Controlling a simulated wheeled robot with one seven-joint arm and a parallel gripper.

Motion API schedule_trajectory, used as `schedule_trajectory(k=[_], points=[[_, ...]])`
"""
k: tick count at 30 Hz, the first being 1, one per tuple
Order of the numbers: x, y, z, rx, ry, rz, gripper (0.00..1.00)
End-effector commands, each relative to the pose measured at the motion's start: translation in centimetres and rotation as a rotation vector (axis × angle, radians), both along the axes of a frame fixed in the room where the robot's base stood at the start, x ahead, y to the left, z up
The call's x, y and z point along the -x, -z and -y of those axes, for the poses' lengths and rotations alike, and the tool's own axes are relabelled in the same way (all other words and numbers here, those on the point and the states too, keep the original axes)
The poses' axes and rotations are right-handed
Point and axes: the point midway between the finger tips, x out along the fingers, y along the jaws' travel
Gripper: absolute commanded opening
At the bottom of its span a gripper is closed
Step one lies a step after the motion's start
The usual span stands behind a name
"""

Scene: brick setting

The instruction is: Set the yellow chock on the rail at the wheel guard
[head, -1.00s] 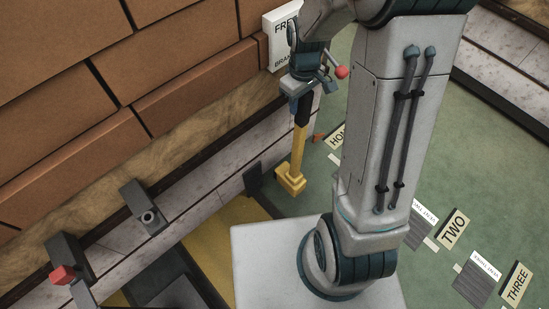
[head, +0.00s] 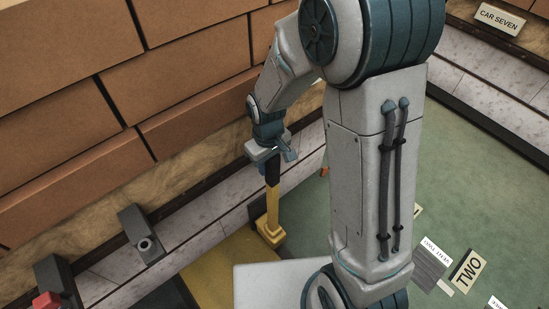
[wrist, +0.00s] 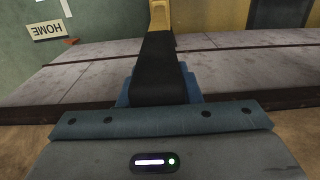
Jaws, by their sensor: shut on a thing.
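The yellow chock (head: 270,232) hangs upright below my gripper (head: 272,160) in the head view. My gripper is shut on the black upper part of its long handle (wrist: 160,70), which also shows in the wrist view. Part of the yellow shaft (wrist: 162,16) shows beyond it at the top edge. The chock is near the pale tiled ledge (head: 185,240) along the brick wall. I cannot tell whether it touches anything below. I cannot tell for sure which part is the rail or the wheel guard.
A dark block with a ring (head: 142,236) sits on the ledge, left of the chock. Another dark block with a red piece (head: 48,299) is at far left. A yellow floor strip (head: 220,268) lies below. Green floor with a TWO sign (head: 468,270) is at right.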

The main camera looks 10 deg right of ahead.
Motion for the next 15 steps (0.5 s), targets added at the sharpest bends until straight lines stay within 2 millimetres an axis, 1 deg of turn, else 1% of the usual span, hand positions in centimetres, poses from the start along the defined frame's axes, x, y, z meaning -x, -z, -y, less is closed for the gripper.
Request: schedule_trajectory(k=[2, 9, 12, 15], points=[[-0.1, 0.5, 0.0, 0.0, 0.0, 0.002, 0.0], [0.0, 3.5, 0.0, 0.0, -0.001, 0.0, 0.0], [-0.1, 3.9, 0.0, -0.001, -0.001, 0.002, 0.0], [-0.1, 3.7, 0.0, -0.001, -0.001, 0.003, 0.0]])
